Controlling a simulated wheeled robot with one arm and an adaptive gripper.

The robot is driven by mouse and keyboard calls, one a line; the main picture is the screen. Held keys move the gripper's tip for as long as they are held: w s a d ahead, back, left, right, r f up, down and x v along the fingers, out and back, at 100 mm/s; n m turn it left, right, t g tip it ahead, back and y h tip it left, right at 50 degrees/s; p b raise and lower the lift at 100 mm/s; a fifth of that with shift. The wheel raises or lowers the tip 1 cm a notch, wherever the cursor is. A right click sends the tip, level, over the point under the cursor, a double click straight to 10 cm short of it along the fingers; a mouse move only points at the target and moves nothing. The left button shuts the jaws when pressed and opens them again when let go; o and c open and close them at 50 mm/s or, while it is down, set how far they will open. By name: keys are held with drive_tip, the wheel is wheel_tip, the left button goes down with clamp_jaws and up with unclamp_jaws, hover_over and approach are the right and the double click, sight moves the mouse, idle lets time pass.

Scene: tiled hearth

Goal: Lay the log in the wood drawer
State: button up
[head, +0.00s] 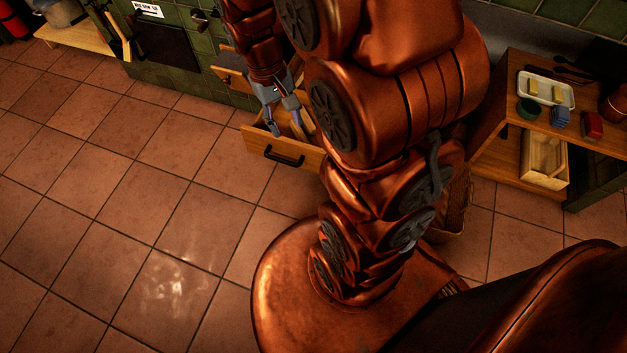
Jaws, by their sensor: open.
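The wood drawer (255,143) is pulled out from the green tiled hearth, with its black handle facing the room. My gripper (285,126) points down over the drawer, with its two grey fingers apart. A pale brown rounded piece (307,122), which looks like the log, shows inside the drawer just right of the fingers. My arm hides its right part and the drawer's right side. I see nothing held between the fingers, and I cannot tell whether a finger touches the piece.
Another wooden drawer (232,79) sits higher, slightly open. A wooden shelf unit (497,118) at right holds a white tray (546,90), a green cup (528,109), a blue item (561,117), a red item (593,125) and a wooden box (544,160). The tiled floor (130,210) at left is clear.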

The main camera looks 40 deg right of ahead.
drive_tip(key=s+a+r+n, duration=0.1)
drive_tip(key=s+a+r, duration=0.2)
drive_tip(key=s, duration=0.6)
drive_tip(key=s+a+r+g, duration=0.1)
drive_tip(key=s+a+r, duration=0.2)
drive_tip(key=s, duration=0.6)
drive_tip(key=shift+a+n+y, duration=0.4)
drive_tip(key=shift+s+r, duration=0.1)
